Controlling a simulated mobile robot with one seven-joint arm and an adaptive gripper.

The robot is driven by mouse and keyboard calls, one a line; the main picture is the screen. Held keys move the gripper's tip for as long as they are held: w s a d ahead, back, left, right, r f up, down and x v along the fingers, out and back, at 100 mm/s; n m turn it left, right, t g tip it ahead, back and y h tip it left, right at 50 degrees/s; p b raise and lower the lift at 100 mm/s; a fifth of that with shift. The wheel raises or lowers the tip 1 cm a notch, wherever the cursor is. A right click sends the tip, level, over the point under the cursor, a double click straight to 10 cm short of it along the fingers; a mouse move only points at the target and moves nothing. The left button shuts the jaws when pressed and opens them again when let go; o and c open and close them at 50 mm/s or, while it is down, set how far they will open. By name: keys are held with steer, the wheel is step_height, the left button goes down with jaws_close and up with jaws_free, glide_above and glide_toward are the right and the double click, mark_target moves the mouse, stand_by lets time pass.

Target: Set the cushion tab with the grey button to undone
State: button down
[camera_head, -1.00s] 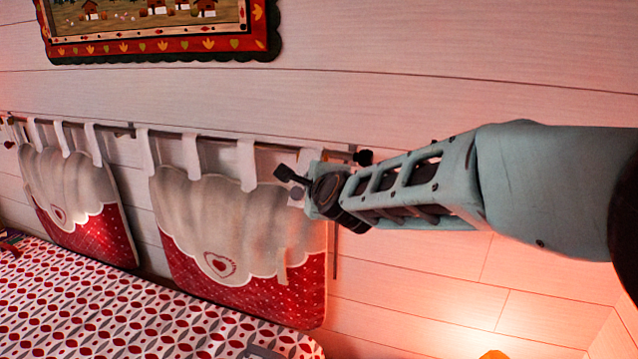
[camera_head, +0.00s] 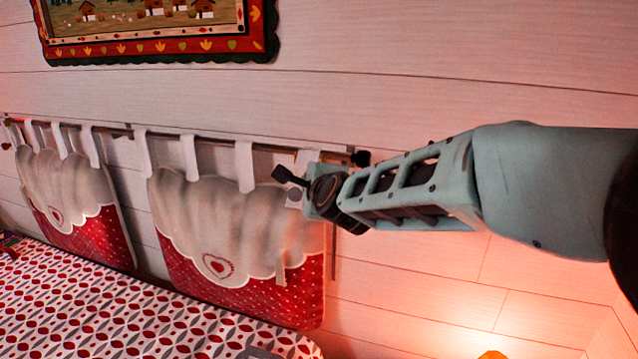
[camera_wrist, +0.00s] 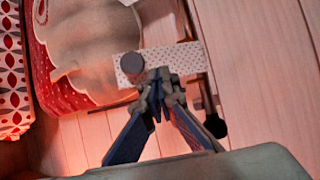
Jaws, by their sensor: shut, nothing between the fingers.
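The white dotted cushion tab (camera_wrist: 185,60) crosses the middle of the wrist view, with the round grey button (camera_wrist: 131,68) at its left end. I cannot tell whether the tab is fastened there. In the head view the grey button (camera_head: 295,194) shows just left of my wrist, at the right top corner of the nearer red and cream cushion (camera_head: 225,235). My gripper (camera_wrist: 158,82) is shut and empty, its fingertips at the tab's lower edge, just right of the button. Whether they touch the tab is unclear. In the head view my wrist hides most of the tab.
The cushion hangs by white loops from a dark rod (camera_head: 215,137) on the plank wall; the rod's black end knob (camera_wrist: 215,126) is close to my right finger. A second cushion (camera_head: 75,205) hangs farther left. A patterned bed cover (camera_head: 120,310) lies below, a framed picture (camera_head: 160,35) above.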

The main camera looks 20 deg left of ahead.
steer(key=shift+s, duration=0.1)
steer(key=shift+s+r, duration=0.2)
steer(key=shift+s, duration=0.45)
steer(key=shift+d, duration=0.1)
